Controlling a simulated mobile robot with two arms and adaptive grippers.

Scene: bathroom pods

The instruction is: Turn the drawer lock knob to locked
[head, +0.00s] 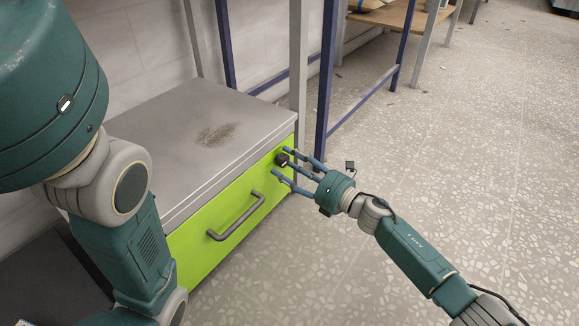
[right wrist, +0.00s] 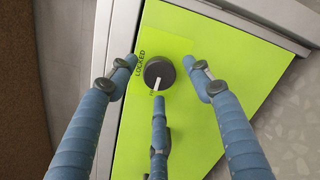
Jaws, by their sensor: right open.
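The drawer lock knob (head: 282,159) is a dark round knob on the lime-green drawer front (head: 215,218), near its right end. In the right wrist view the knob (right wrist: 159,73) has a white pointer aimed down, away from the word LOCKED (right wrist: 141,63) at its left. A small label below the knob is partly hidden. My right gripper (head: 284,162) is open at the knob. In the right wrist view its fingers (right wrist: 158,78) stand left, right and below the knob, with small gaps showing. My left arm is in the head view, but its gripper is not.
The drawer has a grey bar handle (head: 236,217) left of the knob. The grey cabinet top (head: 190,135) has a brown stain. A grey post and blue frame legs (head: 324,90) stand just behind the cabinet's right end. The speckled floor (head: 460,150) at right is clear.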

